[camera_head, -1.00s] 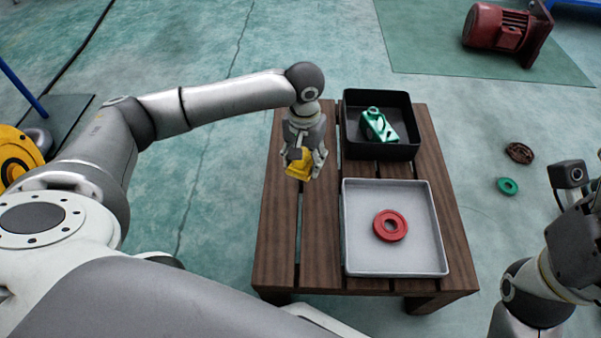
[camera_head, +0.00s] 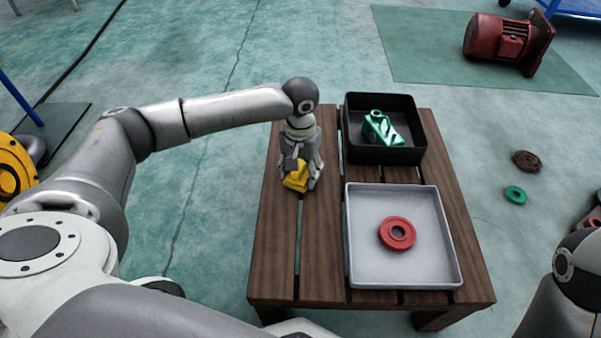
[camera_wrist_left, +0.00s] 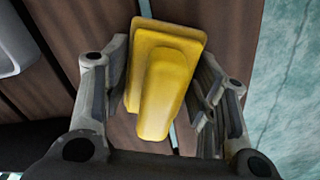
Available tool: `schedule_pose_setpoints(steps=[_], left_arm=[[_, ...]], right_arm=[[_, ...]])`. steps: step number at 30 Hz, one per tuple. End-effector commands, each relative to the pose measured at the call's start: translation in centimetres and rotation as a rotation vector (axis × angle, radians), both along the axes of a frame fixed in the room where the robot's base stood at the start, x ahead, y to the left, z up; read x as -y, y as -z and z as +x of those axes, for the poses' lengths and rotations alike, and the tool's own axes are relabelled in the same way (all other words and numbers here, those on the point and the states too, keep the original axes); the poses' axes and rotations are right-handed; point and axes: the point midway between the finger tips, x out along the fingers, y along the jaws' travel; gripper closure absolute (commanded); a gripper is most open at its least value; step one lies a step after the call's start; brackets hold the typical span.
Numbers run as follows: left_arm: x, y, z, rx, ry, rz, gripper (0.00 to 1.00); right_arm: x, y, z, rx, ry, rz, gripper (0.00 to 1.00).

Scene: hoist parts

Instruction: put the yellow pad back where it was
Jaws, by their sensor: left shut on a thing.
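The yellow pad (camera_head: 296,176) is in my left gripper (camera_head: 301,180), over the left slats of the wooden table (camera_head: 318,262). In the left wrist view the pad (camera_wrist_left: 165,80) sits between the two fingers of my left gripper (camera_wrist_left: 160,100), its raised rib facing the camera. The fingers are shut on it. I cannot tell whether the pad touches the slats. My right gripper is outside the head view; only part of my right arm shows at the lower right.
A grey tray (camera_head: 450,262) with a red ring (camera_head: 397,233) stands on the table's right side. Behind it is a black bin (camera_head: 415,155) with a green part (camera_head: 381,129). A green ring (camera_head: 515,195) and a brown ring (camera_head: 526,161) lie on the floor. The left slats are otherwise clear.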

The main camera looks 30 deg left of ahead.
Motion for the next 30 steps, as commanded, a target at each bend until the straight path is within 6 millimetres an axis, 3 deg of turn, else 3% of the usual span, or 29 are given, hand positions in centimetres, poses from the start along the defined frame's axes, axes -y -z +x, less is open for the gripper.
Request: schedule_pose_setpoints(steps=[8, 9, 13, 26, 28, 30], left_arm=[[0.0, 0.0, 0.0, -0.002, -0.001, 0.0, 0.85], [0.0, 0.1, 0.0, -0.001, 0.0, 0.0, 0.42], [0.0, 0.2, 0.0, 0.0, 0.0, 0.0, 0.26], [0.0, 0.0, 0.0, 0.002, 0.0, 0.0, 0.26], [0.0, -0.9, 0.0, 0.001, 0.0, 0.0, 0.26], [0.0, -1.8, 0.0, 0.0, 0.0, 0.0, 0.26]], right_arm=[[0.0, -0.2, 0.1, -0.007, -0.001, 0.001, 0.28], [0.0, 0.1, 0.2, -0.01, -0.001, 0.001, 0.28], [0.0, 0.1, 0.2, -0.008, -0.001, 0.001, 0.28], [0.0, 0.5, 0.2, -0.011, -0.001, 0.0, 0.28], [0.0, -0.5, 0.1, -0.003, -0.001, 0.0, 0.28], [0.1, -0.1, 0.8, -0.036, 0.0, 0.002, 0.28]])
